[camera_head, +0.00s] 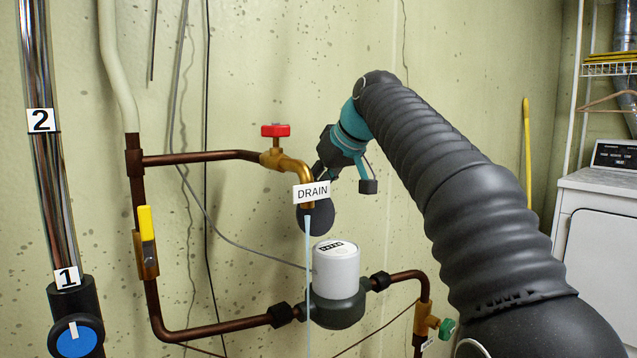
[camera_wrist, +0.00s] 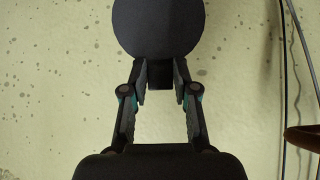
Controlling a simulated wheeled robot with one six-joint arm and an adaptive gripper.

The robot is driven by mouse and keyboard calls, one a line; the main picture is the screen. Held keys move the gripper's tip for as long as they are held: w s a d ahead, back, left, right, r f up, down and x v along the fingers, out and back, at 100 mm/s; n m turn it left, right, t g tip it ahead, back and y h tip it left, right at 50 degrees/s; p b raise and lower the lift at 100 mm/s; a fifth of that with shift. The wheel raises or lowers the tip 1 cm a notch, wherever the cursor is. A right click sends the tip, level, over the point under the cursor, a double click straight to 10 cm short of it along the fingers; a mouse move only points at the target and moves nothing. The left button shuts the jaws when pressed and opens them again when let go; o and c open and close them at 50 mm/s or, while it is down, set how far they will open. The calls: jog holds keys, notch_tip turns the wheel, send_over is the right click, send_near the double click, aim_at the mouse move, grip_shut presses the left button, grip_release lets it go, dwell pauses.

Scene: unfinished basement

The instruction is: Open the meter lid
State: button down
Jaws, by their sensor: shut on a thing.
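The meter (camera_head: 336,272) is a white cylinder on a dark base, set in the copper pipe. Its top dial (camera_head: 333,246) with black digits is uncovered. The lid (camera_head: 318,219), a round dark disc, stands raised above the back of the meter, partly behind the DRAIN label. Whether it still joins the meter at a hinge is hard to tell. My gripper (camera_head: 322,178) is behind the brass drain spout, its fingers partly hidden. In the wrist view, my gripper (camera_wrist: 160,76) is shut on the small tab of the lid (camera_wrist: 157,28).
The brass drain tap (camera_head: 292,165) with a red handle (camera_head: 275,130) is close left of my gripper. A thin light-blue stream (camera_head: 308,285) falls from its spout past the meter. A yellow-handled valve (camera_head: 147,225), a blue-faced knob (camera_head: 76,338) and a green-handled valve (camera_head: 446,328) are around.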

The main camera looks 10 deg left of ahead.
jog(key=shift+r, duration=0.1)
jog(key=c, duration=0.9)
grip_release()
jog(key=v, duration=1.2)
jog(key=shift+s, duration=0.1)
